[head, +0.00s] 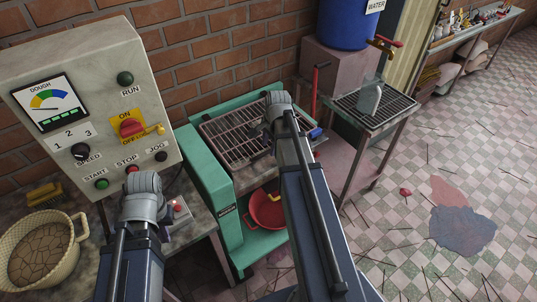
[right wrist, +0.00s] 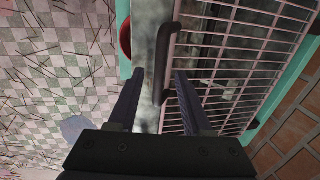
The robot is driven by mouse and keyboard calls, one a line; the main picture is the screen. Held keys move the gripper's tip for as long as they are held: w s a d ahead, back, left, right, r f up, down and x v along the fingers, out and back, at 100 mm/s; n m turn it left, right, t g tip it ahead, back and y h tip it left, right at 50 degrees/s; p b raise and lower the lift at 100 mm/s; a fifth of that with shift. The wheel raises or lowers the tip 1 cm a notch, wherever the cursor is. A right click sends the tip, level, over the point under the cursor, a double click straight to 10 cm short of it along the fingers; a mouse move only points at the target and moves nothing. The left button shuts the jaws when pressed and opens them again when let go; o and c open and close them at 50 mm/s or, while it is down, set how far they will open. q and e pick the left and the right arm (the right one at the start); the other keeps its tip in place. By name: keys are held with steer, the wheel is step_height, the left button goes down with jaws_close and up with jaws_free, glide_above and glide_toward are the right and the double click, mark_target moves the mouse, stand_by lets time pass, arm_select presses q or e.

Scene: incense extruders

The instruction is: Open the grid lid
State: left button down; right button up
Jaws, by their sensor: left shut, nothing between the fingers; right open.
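A dark bar handle (right wrist: 170,45) runs along the lid's near edge. My right gripper (right wrist: 160,72) is open, with the handle's lower part between its fingers in the picture; I see no finger closed on it.
A control box (head: 95,110) with a gauge and buttons stands at the left, above a wicker basket (head: 40,250). A red bowl (head: 268,208) sits on the machine's lower shelf. A drain stand (head: 375,112) with a jug (head: 369,97) is to the right. Brick wall lies behind.

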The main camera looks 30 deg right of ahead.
steer(key=shift+w+f+b, duration=0.2)
steer(key=shift+f+b, duration=0.35)
steer(key=shift+f, duration=0.45)
steer(key=shift+c, duration=0.3)
jaws_close()
stand_by(0.4)
